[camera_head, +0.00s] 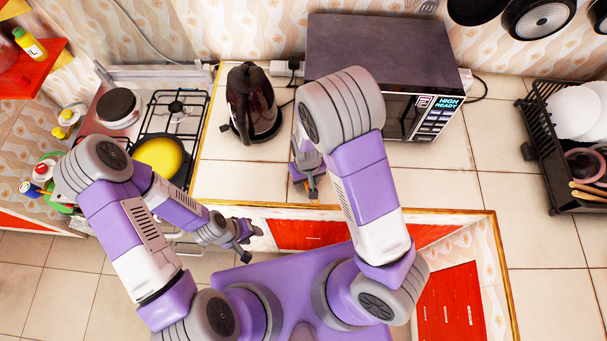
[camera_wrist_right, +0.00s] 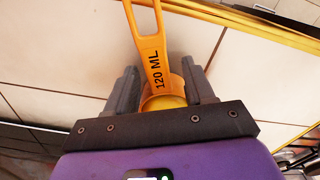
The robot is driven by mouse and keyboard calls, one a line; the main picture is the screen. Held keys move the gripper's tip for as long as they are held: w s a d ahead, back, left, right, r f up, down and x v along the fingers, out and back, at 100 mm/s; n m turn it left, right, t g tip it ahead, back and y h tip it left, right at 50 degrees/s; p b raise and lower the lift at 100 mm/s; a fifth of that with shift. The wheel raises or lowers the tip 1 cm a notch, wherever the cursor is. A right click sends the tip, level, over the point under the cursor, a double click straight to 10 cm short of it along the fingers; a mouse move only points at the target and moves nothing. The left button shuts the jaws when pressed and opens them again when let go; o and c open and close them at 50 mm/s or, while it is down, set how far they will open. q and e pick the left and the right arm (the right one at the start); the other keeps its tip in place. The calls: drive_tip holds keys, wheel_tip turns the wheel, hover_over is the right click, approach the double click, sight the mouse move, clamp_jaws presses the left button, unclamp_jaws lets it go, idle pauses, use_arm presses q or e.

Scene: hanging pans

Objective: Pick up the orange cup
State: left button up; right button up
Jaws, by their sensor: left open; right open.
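The orange cup is a measuring cup with a long handle marked "120 ML". In the right wrist view its handle (camera_wrist_right: 152,50) points away from my gripper, and its bowl lies between the two grey fingers. My right gripper (camera_wrist_right: 160,85) is open around the bowl; contact cannot be told. In the head view my right gripper (camera_head: 309,184) is low over the counter left of the microwave, with a small bit of orange at its tips. My left gripper (camera_head: 248,240) is open and empty in front of the counter edge, away from the cup.
A dark kettle (camera_head: 252,104) stands left of my right gripper, and a microwave (camera_head: 380,55) stands behind and to its right. A stove with a yellow pan (camera_head: 159,156) is at left. A dish rack (camera_head: 545,140) is at right. The tiled counter between microwave and rack is clear.

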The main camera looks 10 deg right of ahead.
drive_tip(key=shift+s+f, duration=0.1)
clamp_jaws()
idle(0.5)
drive_tip(key=shift+r+p, duration=1)
drive_tip(key=shift+r, duration=3.65)
drive_tip(key=shift+m, duration=0.5)
drive_tip(key=w+d+f+b, duration=0.1)
drive_tip(key=d+f+b, duration=0.1)
drive_tip(key=w+d+f+b, duration=0.1)
drive_tip(key=f+b, duration=0.1)
drive_tip(key=w+d+f+b, duration=0.1)
drive_tip(key=d+f+b, duration=0.1)
drive_tip(key=b, duration=0.1)
drive_tip(key=shift+w+d, duration=0.1)
drive_tip(key=shift+d, duration=0.25)
drive_tip(key=shift+w+d+f+b, duration=0.2)
drive_tip(key=shift+d+f+b, duration=0.2)
drive_tip(key=shift+d+b, duration=0.2)
